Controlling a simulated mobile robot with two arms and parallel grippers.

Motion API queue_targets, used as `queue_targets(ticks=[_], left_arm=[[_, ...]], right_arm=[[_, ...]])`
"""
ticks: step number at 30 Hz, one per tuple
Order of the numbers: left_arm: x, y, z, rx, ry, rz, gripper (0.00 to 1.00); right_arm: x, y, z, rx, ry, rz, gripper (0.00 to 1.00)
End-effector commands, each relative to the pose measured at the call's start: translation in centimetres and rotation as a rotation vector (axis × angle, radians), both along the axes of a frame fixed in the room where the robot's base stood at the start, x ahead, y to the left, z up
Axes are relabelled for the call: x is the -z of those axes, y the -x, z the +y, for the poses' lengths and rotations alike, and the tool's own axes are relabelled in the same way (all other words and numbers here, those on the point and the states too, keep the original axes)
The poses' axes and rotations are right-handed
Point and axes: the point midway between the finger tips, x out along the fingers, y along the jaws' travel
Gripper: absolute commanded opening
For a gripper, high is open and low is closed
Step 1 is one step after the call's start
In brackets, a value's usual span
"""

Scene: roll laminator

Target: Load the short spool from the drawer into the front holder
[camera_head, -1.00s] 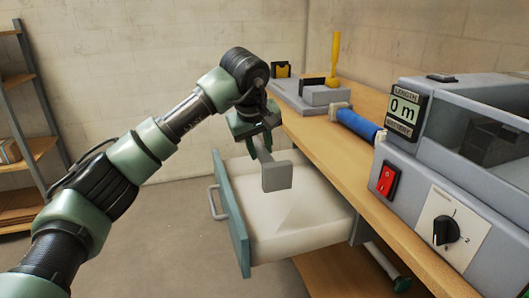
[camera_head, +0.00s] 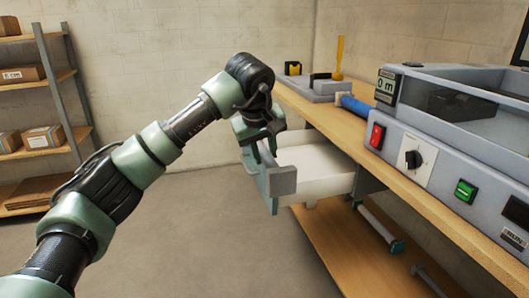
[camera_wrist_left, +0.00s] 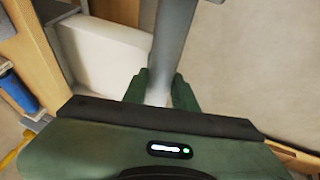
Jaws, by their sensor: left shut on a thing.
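In the left wrist view the grey bar (camera_wrist_left: 172,45) runs up from between the green fingers (camera_wrist_left: 160,92). I cannot tell whether this piece is the short spool. The drawer (camera_head: 325,165) is pulled out under the bench, and its visible white inside looks empty. Its teal front is partly hidden by the gripper and the grey piece. I cannot tell which part is the front holder. My right gripper is not in view.
The laminator (camera_head: 450,150) stands on the wooden bench. A blue roll (camera_head: 357,107) and a grey block (camera_head: 318,88) with a yellow upright lie farther along it. A teal-ended roll (camera_head: 377,224) sits on the lower shelf. Floor left of the drawer is clear; shelving (camera_head: 60,90) stands beyond.

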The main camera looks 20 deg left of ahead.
Motion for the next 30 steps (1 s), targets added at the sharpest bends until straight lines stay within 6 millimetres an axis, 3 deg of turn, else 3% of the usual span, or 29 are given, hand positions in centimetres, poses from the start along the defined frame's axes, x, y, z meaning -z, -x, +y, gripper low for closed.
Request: queue_targets(ticks=[8, 14, 20, 30], left_arm=[[1.7, 2.3, 0.1, 0.068, -0.001, 0.000, 0.00], [3.8, 5.1, 0.1, 0.157, -0.002, 0.001, 0.00], [7.0, 9.4, 0.1, 0.288, -0.002, 0.003, 0.00], [13.7, 18.5, -0.1, 0.574, 0.000, 0.005, 0.00]], right_arm=[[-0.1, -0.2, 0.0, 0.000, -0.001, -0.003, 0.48], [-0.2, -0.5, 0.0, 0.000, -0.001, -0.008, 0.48], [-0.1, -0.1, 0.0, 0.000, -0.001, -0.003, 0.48], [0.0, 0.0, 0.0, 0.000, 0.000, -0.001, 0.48]])
